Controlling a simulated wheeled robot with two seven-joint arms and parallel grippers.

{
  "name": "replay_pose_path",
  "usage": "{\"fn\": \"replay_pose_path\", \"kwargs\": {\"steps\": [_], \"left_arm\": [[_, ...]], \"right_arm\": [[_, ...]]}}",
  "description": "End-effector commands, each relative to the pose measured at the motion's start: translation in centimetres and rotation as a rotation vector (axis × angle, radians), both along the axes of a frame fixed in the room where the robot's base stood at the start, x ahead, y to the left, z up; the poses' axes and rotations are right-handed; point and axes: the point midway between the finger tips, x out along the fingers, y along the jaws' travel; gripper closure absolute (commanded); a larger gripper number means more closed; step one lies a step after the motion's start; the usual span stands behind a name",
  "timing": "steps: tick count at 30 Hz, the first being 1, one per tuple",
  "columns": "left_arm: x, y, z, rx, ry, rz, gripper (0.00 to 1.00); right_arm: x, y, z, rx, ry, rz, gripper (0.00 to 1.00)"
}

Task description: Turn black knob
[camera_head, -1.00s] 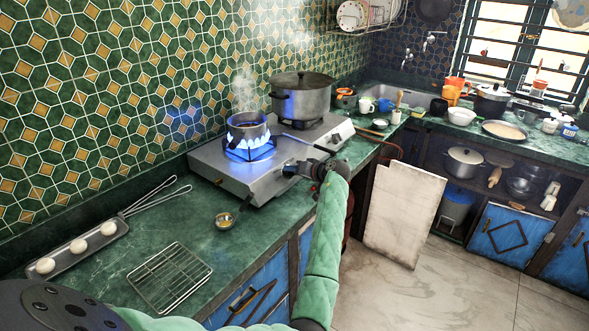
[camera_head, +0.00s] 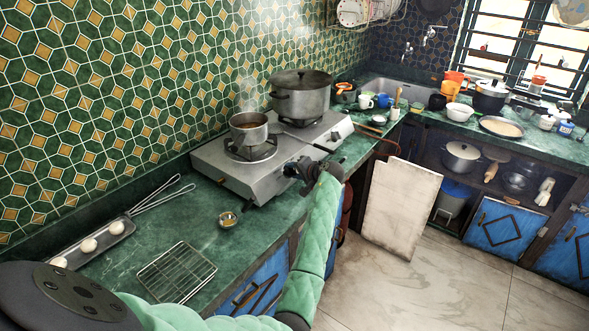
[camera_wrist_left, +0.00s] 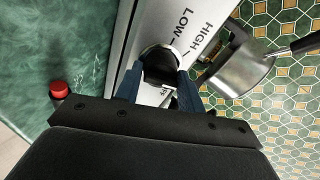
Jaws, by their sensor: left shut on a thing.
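The black knob (camera_wrist_left: 161,68) sits on the metal front panel of the hotplate, beside the printed words LOW and HIGH. My left gripper (camera_wrist_left: 160,88) is shut on the knob, one finger on each side, in the left wrist view. In the head view my left gripper (camera_head: 297,171) is at the front edge of the hotplate (camera_head: 218,171) and hides the knob. A small steel pot (camera_head: 249,134) stands on the near burner, which shows no flame. It also shows in the left wrist view (camera_wrist_left: 238,72). My right gripper is not in view.
A large lidded pot (camera_head: 300,98) stands on the far burner. A wire rack (camera_head: 176,272), a tray with white balls (camera_head: 95,248) and a small bowl (camera_head: 228,219) lie on the green counter (camera_head: 165,225). A pale board (camera_head: 401,206) leans beyond my left arm.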

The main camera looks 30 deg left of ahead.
Motion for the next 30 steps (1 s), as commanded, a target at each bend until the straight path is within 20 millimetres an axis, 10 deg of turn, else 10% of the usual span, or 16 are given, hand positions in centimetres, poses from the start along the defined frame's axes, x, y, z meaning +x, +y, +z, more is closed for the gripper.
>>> {"fn": "replay_pose_path", "kwargs": {"steps": [15, 16, 19, 30], "left_arm": [[0.06, -0.15, -0.09, 0.001, 0.018, -0.012, 0.84], [0.05, -0.15, -0.11, 0.0, 0.018, -0.013, 0.59], [0.04, -0.14, -0.1, 0.0, 0.017, -0.011, 0.41], [-0.06, -0.44, -0.02, 0.001, 0.016, -0.011, 0.41]], "right_arm": [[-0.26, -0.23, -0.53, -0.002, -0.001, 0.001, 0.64], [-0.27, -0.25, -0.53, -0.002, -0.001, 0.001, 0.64], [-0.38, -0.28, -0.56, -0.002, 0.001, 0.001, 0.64], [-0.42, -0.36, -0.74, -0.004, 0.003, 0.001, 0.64]]}}
